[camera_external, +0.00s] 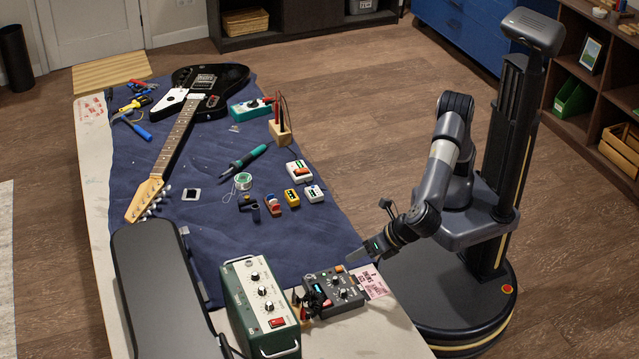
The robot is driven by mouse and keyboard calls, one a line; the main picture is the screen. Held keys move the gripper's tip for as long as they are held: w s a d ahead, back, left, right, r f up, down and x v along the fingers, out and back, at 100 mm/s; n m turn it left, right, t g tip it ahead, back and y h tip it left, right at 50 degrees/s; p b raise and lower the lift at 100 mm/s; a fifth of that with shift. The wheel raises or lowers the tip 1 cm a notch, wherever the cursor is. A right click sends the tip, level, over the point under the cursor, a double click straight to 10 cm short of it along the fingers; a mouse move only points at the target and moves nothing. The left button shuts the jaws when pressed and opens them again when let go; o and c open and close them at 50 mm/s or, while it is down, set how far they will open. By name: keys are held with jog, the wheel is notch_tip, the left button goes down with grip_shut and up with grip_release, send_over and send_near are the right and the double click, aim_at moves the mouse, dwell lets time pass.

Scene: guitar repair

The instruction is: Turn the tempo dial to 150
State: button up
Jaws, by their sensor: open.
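A dark grey box (345,286) with several small knobs lies near the right edge of the workbench. The markings are too small to read, so I cannot tell which knob is the tempo dial. My gripper (356,256) reaches in from the right, just above and behind the dark grey box. It is open, and nothing shows between its fingers. It appears apart from the knobs.
A pink printed card (376,284) lies beside the dark grey box. A long black case (165,292) lies to the left of the green box. Several small coloured pedals (299,171), a soldering iron (246,158) and a black guitar (180,130) lie on the blue mat (185,228).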

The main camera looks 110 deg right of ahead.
jog(key=s+a+r+n+t+y+b, duration=0.1)
jog(key=s+a+r+n+t+b, duration=0.6)
jog(key=n+t, duration=0.4)
jog(key=p, duration=0.2)
send_near(347, 291)
jog(key=shift+s+a+r+m+g, duration=0.15)
jog(key=shift+s+r, duration=0.05)
jog(key=shift+s, duration=0.35)
jog(key=shift+s+a+r+m+g, duration=0.1)
jog(key=shift+s+r+m+g, duration=0.1)
jog(key=shift+s, duration=0.3)
jog(key=shift+w+f, duration=0.1)
jog(key=shift+f, duration=0.1)
jog(key=shift+w+d, duration=0.2)
jog(key=shift+w, duration=0.15)
jog(key=b+x, duration=0.1)
jog(key=x, duration=0.9)
jog(key=shift+a, duration=0.1)
jog(key=shift+s, duration=0.1)
jog(key=shift+c, duration=0.2)
grip_shut()
